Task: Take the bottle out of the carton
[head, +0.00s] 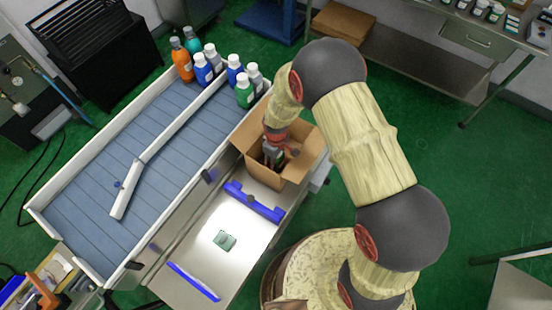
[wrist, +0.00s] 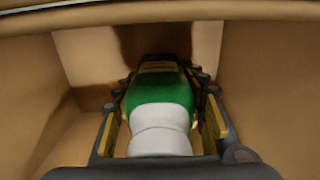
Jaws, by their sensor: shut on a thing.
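The open cardboard carton (head: 298,166) stands at the right end of the steel work surface in the head view, with its flaps spread. My gripper (head: 272,152) reaches down into it from above. In the wrist view, the green bottle (wrist: 160,95) with a white cap (wrist: 159,140) lies between the two fingers of my gripper (wrist: 162,112), inside the carton (wrist: 265,85). The fingers are shut on its sides. The arm covers most of the bottle in the head view, and its lower end is hidden in the wrist view.
Several bottles, orange, teal, blue and green (head: 244,92), stand at the far end of the blue conveyor (head: 135,150). Blue bars (head: 253,203) and a small green piece (head: 224,241) lie on the steel surface (head: 205,225). The carton walls closely surround my gripper.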

